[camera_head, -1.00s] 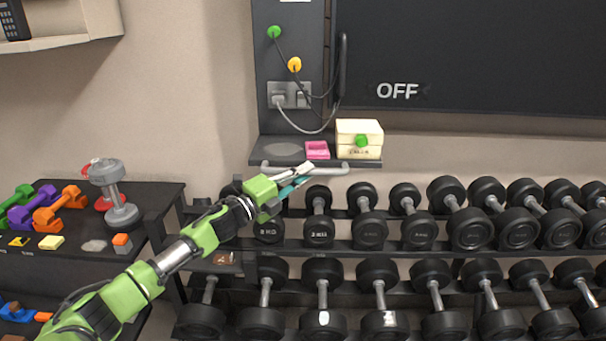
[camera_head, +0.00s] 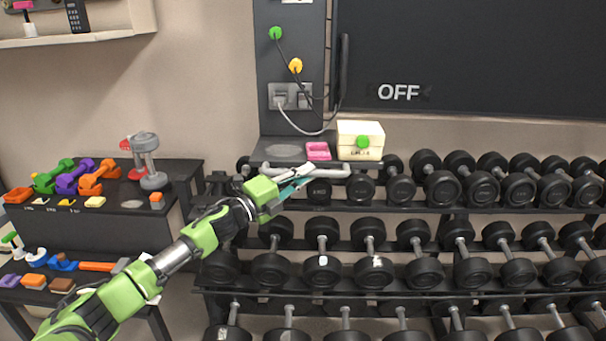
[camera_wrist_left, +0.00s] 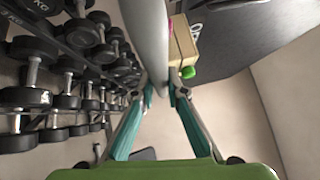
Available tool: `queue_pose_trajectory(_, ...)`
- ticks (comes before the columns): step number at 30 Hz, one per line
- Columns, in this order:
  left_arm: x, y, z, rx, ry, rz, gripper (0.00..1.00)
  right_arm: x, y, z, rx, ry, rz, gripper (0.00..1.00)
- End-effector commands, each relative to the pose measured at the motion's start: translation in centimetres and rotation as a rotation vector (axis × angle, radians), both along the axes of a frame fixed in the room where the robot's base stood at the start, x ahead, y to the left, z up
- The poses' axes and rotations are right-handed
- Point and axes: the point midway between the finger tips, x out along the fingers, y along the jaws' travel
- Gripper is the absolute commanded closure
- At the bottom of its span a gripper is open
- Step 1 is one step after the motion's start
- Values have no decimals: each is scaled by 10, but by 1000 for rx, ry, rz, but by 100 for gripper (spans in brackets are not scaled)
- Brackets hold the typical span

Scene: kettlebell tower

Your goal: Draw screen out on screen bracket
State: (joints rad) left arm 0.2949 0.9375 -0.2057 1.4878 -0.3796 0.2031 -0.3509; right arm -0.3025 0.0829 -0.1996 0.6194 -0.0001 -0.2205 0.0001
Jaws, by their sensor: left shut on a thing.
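The dark screen (camera_head: 470,55), marked OFF, fills the upper right of the head view. Left of it is the dark bracket panel (camera_head: 265,70), with a small shelf (camera_head: 270,150) at its foot. A grey bar handle (camera_head: 338,173) runs along the front of the shelf. My left gripper (camera_head: 298,182) is shut on this handle. In the left wrist view the handle (camera_wrist_left: 150,40) passes between the teal-sided fingers (camera_wrist_left: 162,88). A box with a green knob (camera_head: 360,141) and a pink tray (camera_head: 318,151) sit on the shelf. My right gripper is out of view.
A dark stand (camera_head: 85,220) with coloured weights is at the left, below a wall shelf (camera_head: 100,28). Cables (camera_head: 315,125) hang on the bracket panel.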

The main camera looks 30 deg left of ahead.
Motion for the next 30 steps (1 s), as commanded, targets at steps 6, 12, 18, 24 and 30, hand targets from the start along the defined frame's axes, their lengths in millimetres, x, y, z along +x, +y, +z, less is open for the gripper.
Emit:
queue_pose_trajectory(6,1,4,8,-2,-11,8,100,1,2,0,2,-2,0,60)
queue_pose_trajectory(12,1,5,10,-4,-13,12,100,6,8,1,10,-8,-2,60)
queue_pose_trajectory(18,2,6,11,-4,-15,14,100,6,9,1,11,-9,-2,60)
queue_pose_trajectory(24,1,5,9,-3,-12,12,70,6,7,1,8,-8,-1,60)
queue_pose_trajectory(30,1,4,7,-3,-10,10,70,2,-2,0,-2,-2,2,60)
